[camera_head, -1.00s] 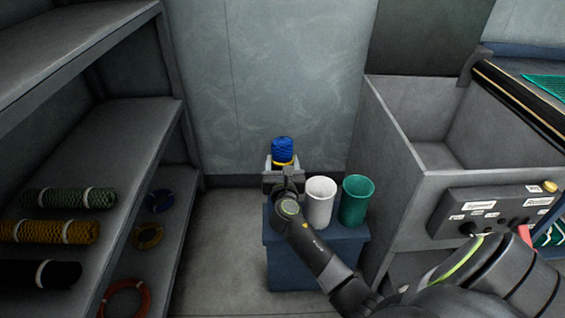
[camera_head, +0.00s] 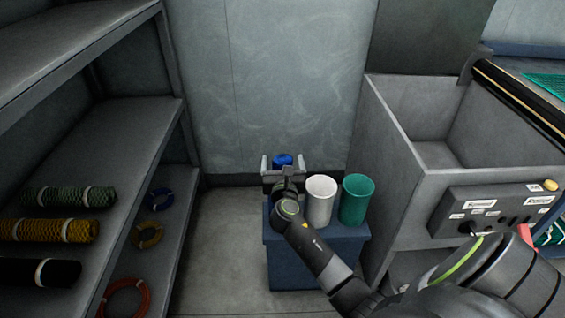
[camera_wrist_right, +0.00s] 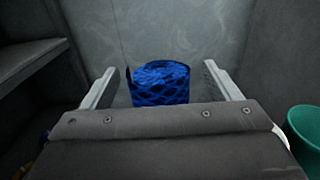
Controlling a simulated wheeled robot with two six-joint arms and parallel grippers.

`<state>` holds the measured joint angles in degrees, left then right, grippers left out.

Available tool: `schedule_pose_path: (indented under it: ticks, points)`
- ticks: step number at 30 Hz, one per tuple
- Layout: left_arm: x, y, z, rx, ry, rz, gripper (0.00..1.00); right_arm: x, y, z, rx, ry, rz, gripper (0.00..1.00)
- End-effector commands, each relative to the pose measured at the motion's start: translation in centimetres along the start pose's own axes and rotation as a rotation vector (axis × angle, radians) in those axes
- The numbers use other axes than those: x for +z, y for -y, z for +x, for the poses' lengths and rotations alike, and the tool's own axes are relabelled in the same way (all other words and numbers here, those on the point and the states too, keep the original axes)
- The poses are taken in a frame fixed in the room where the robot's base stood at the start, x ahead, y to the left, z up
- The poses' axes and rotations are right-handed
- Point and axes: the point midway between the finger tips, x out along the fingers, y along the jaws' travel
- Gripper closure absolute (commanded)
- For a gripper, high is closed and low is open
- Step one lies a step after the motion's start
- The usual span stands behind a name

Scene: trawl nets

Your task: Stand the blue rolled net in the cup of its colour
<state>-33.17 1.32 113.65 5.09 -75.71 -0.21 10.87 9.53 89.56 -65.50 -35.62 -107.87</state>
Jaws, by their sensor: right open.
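The blue rolled net (camera_head: 282,160) stands upright behind my right gripper (camera_head: 282,163) in the head view; only its top shows. In the right wrist view the net (camera_wrist_right: 160,85) is between the two fingers, with a gap on each side. My right gripper is open and not holding it. The net's lower part is hidden behind the gripper, and no blue cup shows, so I cannot tell whether the net is in a cup. My left gripper is not in view.
A white cup (camera_head: 319,202) and a green cup (camera_head: 355,202) stand to the right on a blue stand (camera_head: 318,262). A grey bin (camera_head: 398,160) rises beyond them. Shelves at the left hold a green roll (camera_head: 69,197), a yellow roll (camera_head: 48,230) and a black roll (camera_head: 41,273).

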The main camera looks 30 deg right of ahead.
Motion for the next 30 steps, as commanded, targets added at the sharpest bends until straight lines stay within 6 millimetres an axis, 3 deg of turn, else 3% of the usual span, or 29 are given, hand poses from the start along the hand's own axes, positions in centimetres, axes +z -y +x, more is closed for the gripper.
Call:
schedule_pose_path:
  ticks: [5,19,24,30]
  points:
    - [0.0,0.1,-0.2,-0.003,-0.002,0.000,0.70,0.0,0.0,-1.3,0.001,-0.001,0.001,0.17]
    - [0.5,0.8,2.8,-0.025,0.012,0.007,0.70,0.0,0.0,-10.4,0.000,0.000,0.003,0.17]
    - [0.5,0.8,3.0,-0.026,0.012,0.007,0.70,0.1,-0.1,-11.7,0.000,0.002,0.002,0.17]
    - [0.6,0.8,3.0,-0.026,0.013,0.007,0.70,0.1,-0.1,-12.0,0.001,0.004,0.001,0.17]
